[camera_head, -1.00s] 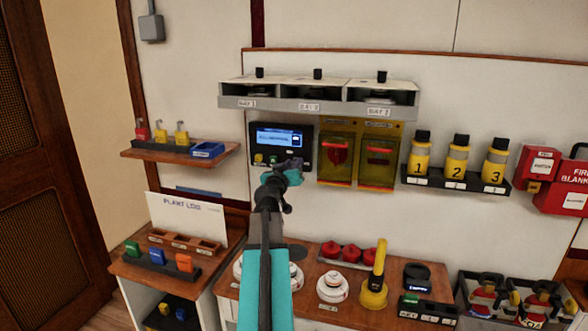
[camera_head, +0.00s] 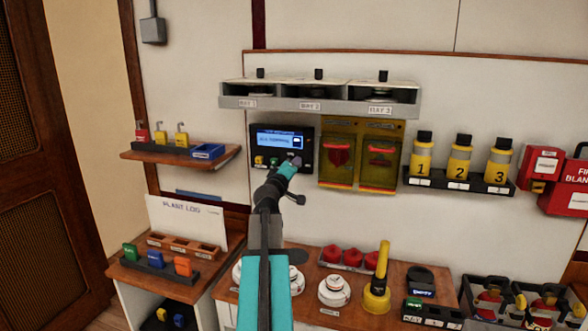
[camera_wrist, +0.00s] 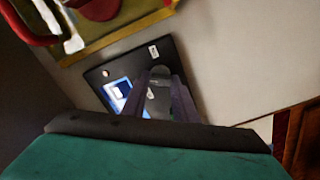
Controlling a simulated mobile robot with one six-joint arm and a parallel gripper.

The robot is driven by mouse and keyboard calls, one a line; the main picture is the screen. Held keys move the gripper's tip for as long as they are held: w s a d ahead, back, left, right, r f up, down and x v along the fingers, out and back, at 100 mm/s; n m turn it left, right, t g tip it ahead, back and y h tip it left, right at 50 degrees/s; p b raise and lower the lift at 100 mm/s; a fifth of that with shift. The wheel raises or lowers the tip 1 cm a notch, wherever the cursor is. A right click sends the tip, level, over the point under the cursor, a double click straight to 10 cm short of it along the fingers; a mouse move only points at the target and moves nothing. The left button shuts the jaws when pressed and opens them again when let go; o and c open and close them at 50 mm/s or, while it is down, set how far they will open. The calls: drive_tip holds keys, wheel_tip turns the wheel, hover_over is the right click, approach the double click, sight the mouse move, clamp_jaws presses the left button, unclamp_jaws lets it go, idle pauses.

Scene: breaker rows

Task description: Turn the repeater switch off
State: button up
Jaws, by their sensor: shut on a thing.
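A black panel (camera_head: 281,138) with a lit blue display (camera_head: 275,140) is on the wall, left of two yellow-framed boxes. A round grey knob (camera_wrist: 160,72) is on this panel in the wrist view. My gripper (camera_head: 295,163) is at the panel's lower right corner. In the wrist view my gripper's fingers (camera_wrist: 160,85) lie on either side of the knob, shut on it. The panel's small lettering is too blurred to read, and the gripper partly hides the knob in the head view.
Two yellow-framed boxes (camera_head: 360,155) hang right beside the panel. A grey three-bay shelf (camera_head: 318,105) juts out above. Below is a wooden bench (camera_head: 310,309) with white discs and a yellow-handled tool (camera_head: 378,280). A small shelf with padlocks (camera_head: 170,158) is to the left.

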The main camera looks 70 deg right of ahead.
drive_tip(key=n, duration=0.4)
drive_tip(key=n+p, duration=0.1)
drive_tip(key=n, duration=0.1)
drive_tip(key=shift+f, duration=0.35)
idle(0.3)
drive_tip(key=o, duration=1)
drive_tip(key=shift+r, duration=0.15)
drive_tip(key=shift+o, duration=0.2)
drive_tip(key=shift+a, duration=0.25)
drive_tip(key=a+b, duration=0.6)
drive_tip(key=a, duration=0.5)
drive_tip(key=shift+s, duration=0.3)
drive_tip(key=a+b, duration=0.2)
drive_tip(key=b, duration=0.2)
drive_tip(key=shift+b, duration=0.3)
drive_tip(key=shift+a+b, duration=0.2)
drive_tip(key=shift+b, duration=0.25)
drive_tip(key=shift+s, duration=0.15)
